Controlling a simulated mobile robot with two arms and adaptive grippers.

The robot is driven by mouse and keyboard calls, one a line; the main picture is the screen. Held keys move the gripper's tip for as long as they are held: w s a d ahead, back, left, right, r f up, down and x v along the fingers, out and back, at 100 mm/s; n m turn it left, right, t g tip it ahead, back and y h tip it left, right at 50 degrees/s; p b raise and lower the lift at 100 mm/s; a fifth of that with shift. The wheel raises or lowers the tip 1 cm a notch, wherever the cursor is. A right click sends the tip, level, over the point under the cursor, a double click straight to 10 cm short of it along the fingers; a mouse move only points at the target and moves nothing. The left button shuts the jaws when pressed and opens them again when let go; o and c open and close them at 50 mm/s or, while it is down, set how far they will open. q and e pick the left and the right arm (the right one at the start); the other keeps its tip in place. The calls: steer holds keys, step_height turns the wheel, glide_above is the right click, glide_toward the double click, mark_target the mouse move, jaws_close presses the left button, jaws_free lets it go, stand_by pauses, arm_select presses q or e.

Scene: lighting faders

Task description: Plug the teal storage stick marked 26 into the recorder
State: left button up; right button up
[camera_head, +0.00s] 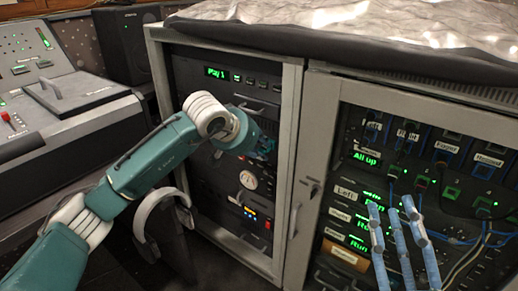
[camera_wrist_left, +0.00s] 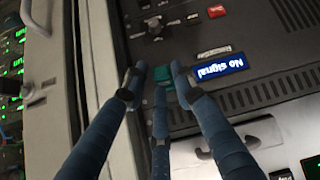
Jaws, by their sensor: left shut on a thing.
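My left gripper (camera_wrist_left: 157,84) is shut on the small teal storage stick (camera_wrist_left: 163,72). Its blue fingers surround the stick, whose tip points at the dark face of the recorder (camera_wrist_left: 258,35). I cannot tell whether the stick touches the recorder or enters a port, and its number is not readable. The recorder has a blue "No signal" display (camera_wrist_left: 219,68) right of the stick. In the head view my left gripper (camera_head: 264,147) is at the left rack, with its fingers mostly hidden. My right gripper (camera_head: 391,207) has spread, empty fingers before the right cabinet.
The left rack's pale frame (camera_head: 291,150) stands beside the right cabinet (camera_head: 327,120), which holds lit labels and blue cables. A fader console (camera_head: 70,110) stands at the left. Headphones (camera_head: 160,200) hang below my left arm. A crumpled cover (camera_head: 370,22) lies on top.

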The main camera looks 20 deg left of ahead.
arm_select(q)
steer(key=shift+w+r, duration=0.15)
steer(key=shift+r, duration=0.05)
steer(key=o, duration=1)
steer(key=shift+w+d+f, duration=0.1)
steer(key=shift+o, duration=0.2)
